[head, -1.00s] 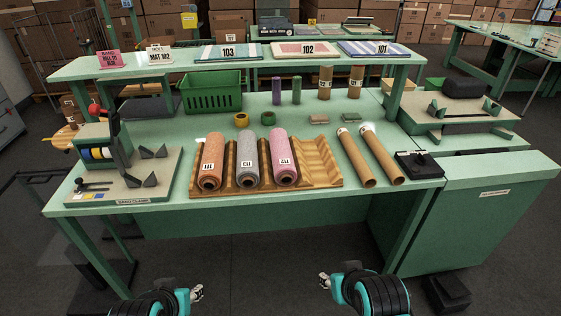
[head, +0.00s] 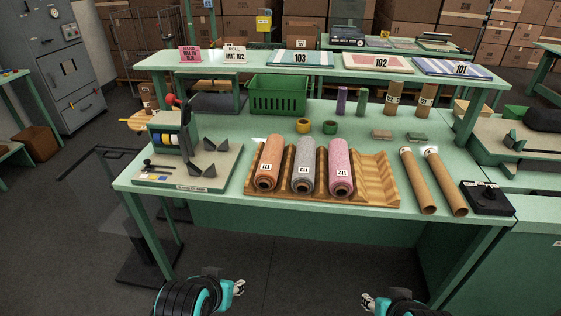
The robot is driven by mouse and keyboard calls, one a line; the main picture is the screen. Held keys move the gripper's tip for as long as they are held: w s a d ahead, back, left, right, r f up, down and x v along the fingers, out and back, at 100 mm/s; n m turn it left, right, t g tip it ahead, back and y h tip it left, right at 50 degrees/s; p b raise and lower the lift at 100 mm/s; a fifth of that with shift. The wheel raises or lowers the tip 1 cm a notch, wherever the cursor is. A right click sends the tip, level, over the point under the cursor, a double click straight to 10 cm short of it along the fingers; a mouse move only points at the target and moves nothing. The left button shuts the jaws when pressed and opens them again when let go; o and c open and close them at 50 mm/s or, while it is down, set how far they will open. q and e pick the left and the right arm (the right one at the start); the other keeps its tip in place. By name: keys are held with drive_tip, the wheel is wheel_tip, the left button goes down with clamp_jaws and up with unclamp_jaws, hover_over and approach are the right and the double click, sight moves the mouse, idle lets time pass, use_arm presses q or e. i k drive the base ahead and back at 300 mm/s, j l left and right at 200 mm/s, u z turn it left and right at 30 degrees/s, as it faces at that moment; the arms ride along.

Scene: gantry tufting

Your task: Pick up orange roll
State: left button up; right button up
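My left gripper (head: 239,287) is low in front of the table, below and apart from the orange roll. My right gripper (head: 368,301) is also low in front of the table, further right. Both are small in the picture, and their finger opening cannot be made out. No roll is touched by either gripper.
Left of the cradle stands a fixture board (head: 190,165) with a red-handled device. Two cardboard tubes (head: 418,182) and a black box (head: 487,198) lie to the right. A green basket (head: 278,96) stands behind, under a raised shelf (head: 330,66). The cradle's right grooves are empty.

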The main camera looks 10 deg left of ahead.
sight(265, 179)
drive_tip(key=i+l+u, duration=0.6)
drive_tip(key=i+l, duration=0.15)
drive_tip(key=l, duration=0.2)
